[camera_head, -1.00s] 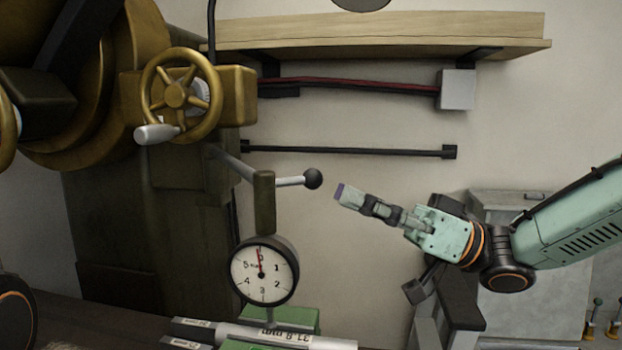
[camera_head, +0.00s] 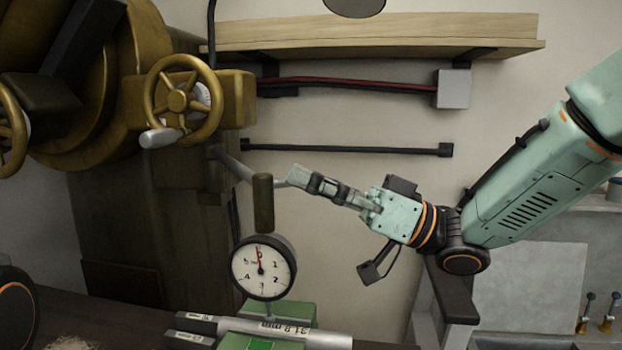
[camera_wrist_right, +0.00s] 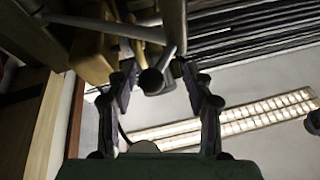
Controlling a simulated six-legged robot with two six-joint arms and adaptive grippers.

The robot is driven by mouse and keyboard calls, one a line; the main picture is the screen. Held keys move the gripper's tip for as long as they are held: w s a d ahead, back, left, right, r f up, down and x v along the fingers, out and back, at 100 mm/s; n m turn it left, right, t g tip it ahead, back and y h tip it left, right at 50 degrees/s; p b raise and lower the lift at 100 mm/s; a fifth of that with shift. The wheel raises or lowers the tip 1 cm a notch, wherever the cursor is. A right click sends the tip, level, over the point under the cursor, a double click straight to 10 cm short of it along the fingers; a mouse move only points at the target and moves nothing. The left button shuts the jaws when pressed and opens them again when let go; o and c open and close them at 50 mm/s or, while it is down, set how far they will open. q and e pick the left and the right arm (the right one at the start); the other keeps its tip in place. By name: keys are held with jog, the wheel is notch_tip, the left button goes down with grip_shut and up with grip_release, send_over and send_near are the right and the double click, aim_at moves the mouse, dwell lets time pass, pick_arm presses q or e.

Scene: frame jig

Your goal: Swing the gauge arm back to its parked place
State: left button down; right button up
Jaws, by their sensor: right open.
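The gauge arm (camera_head: 233,167) reaches out from the brown machine and carries a dark block (camera_head: 263,203) with a round white dial gauge (camera_head: 262,267) below it. The dial stands just above a steel bar (camera_head: 320,336) on green supports (camera_head: 290,314). My right gripper (camera_head: 297,176) is at the arm's handle, right of the block, and hides its black ball knob in the head view. In the right wrist view, the knob (camera_wrist_right: 152,81) shows between the open fingers of my right gripper (camera_wrist_right: 158,78). I cannot tell if they touch it. My left gripper is out of view.
A brass handwheel (camera_head: 182,100) with a grey crank grip (camera_head: 160,138) sits above the gauge arm. A wooden shelf (camera_head: 380,34) and a black wall rail (camera_head: 350,150) are behind. A grey cabinet (camera_head: 530,290) stands at right.

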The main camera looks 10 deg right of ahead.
jog(key=shift+w+d+f, duration=0.1)
jog(key=shift+w+f, duration=0.15)
jog(key=shift+w, duration=0.35)
jog(key=shift+c, duration=2.2)
jog(key=shift+s+r, duration=0.2)
jog(key=shift+s, duration=0.3)
jog(key=shift+c, duration=1.4)
jog(key=shift+w, duration=0.2)
grip_shut()
jog(key=shift+f, duration=0.1)
